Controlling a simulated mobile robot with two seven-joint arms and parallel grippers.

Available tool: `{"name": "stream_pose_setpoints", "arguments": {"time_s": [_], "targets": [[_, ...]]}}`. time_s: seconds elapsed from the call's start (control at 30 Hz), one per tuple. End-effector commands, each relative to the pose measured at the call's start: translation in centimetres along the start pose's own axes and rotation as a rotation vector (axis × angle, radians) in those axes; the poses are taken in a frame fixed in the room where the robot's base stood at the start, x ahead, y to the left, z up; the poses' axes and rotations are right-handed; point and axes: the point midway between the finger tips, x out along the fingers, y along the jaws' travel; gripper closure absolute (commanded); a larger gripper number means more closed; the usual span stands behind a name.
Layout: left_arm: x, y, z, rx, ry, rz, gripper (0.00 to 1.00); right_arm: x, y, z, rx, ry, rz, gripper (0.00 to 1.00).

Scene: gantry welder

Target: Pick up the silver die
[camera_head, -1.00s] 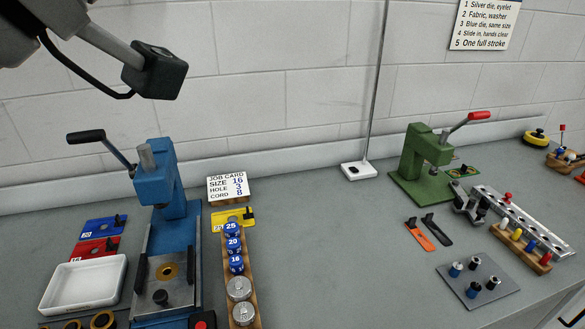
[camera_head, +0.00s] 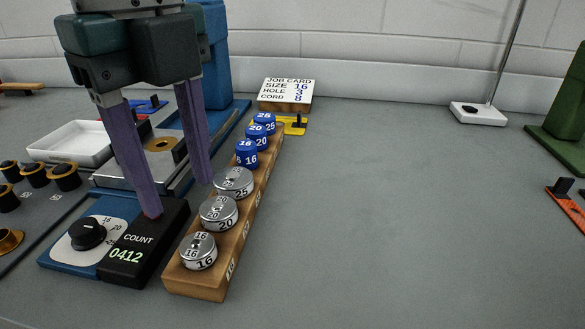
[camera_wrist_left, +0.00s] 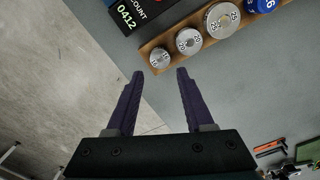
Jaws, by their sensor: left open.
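Three silver dies stand in a row on a wooden rack (camera_head: 240,240). The die marked 16 (camera_head: 199,250) is at the near end, the die marked 20 (camera_head: 218,213) is behind it, and the die marked 25 (camera_head: 233,182) is farther back. My left gripper (camera_head: 178,198) is open and empty, its fingers pointing down, left of the rack in the head view. In the left wrist view the size 16 die (camera_wrist_left: 160,58) lies just beyond the open fingertips (camera_wrist_left: 160,72), apart from them. My right gripper is not in view.
Blue dies (camera_head: 247,153) share the rack's far end. A counter box reading 0412 (camera_head: 125,256) and a dial stand close left of the rack. A job card (camera_head: 286,92) shows size 16. The grey bench (camera_head: 400,220) right of the rack is clear.

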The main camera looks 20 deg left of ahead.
Motion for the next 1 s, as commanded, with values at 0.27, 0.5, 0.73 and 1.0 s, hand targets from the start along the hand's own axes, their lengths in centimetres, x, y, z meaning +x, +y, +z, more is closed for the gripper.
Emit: {"name": "stream_pose_setpoints", "arguments": {"time_s": [0.27, 0.5, 0.73, 1.0], "targets": [[3.1, 0.1, -0.1, 0.004, 0.005, 0.003, 0.47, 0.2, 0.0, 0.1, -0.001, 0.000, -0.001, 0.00], [6.9, -0.1, -0.1, 0.005, 0.007, 0.003, 0.47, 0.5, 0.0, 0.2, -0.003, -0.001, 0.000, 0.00], [8.0, -0.1, -0.2, 0.008, 0.006, 0.000, 0.47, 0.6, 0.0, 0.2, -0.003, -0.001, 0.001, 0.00], [7.9, -0.1, -0.2, 0.008, 0.007, 0.000, 0.64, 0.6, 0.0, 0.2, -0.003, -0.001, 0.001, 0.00]]}}
